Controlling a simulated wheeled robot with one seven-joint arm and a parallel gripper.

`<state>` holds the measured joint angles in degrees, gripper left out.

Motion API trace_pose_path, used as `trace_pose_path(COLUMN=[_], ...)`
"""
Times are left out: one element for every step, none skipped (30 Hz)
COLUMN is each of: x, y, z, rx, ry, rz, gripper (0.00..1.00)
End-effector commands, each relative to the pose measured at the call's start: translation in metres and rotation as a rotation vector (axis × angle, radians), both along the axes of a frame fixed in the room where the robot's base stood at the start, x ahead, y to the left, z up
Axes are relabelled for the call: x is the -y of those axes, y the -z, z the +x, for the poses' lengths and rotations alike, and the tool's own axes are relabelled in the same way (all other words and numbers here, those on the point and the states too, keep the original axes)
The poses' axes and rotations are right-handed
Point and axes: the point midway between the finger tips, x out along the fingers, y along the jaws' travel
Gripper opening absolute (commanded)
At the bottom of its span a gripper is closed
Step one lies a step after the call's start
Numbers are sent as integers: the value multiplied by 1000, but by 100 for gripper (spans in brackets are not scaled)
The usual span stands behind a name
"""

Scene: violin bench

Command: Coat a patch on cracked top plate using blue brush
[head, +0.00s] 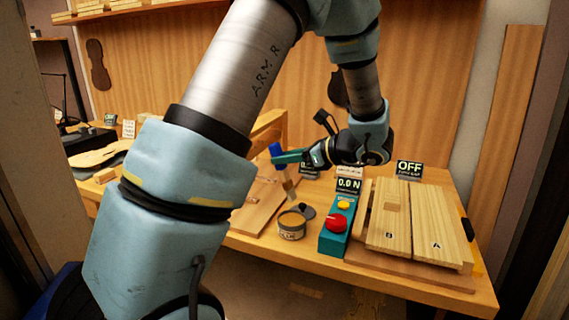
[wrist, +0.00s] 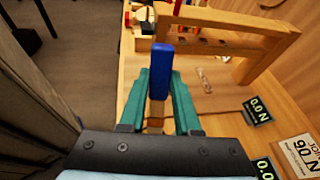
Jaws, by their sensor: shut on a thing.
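My gripper (head: 281,157) has teal fingers shut on the blue brush (head: 276,149), held roughly upright above the bench. In the wrist view the blue handle (wrist: 160,66) stands between the fingers; the brush's lower end is mostly hidden. A flat wooden board (head: 247,217) lies left of the pot, partly behind my arm. I cannot tell which piece is the cracked top plate; no crack or patch can be made out for certain.
A teal box with a red button (head: 336,223) and a 0.0 N display (head: 348,185) stands right of the pot. Pale planks marked A (head: 434,230) and B (head: 388,236) lie further right, beside an OFF sign (head: 409,168). A wooden frame (wrist: 262,50) rises behind.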

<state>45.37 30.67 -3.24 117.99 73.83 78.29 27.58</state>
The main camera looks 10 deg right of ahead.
Motion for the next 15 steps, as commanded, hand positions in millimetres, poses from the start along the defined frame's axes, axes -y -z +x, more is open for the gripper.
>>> trace_pose_path(x=[0,0,0,0,0,0,0,0,0,0,0,0,0,0,0], y=[1,1,3,4,6,8,11,13,17,20,23,27,30,34,38], z=[0,0,0,0,0,0,0,0,0,0,0,0,0,1,1], rx=[2,3,4,4,4,4,3,3,3,4,4,4,4,4,4], ry=[2,3,3,3,3,3,3,3,2,2,2,2,2,2,1], rz=[3,4,5,5,5,5,4,4,4,4,4,4,4,4,3], gripper=[0,0,0,0,0,0,0,0,0,0,0,0,0,0,0])
